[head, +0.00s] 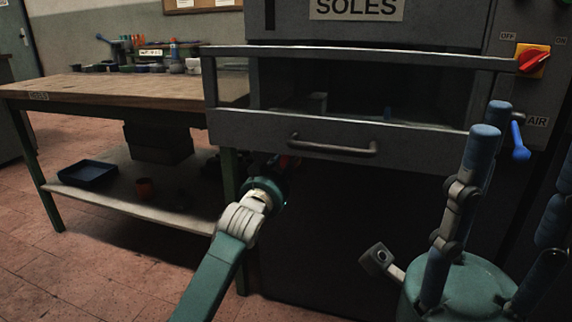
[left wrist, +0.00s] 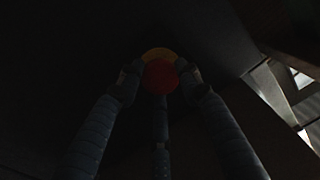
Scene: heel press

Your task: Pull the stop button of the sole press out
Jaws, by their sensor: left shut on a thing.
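The red stop button (left wrist: 160,77) with a yellow part behind it shows in the left wrist view. My left gripper (left wrist: 158,74) is shut on the button, with ribbed fingers at its left and right sides and another finger below. In the head view my left gripper (head: 284,168) is at the dark front of the sole press (head: 255,128), below the drawer handle. My right gripper (head: 500,190) is large at the lower right, fingers spread, open and empty.
The drawer handle (head: 333,147) juts out above my left gripper. A red switch (head: 533,60) and a blue air lever (head: 519,141) are on the press's right side. A wooden workbench (head: 120,88) stands at left, with a blue tray (head: 90,173) on its lower shelf.

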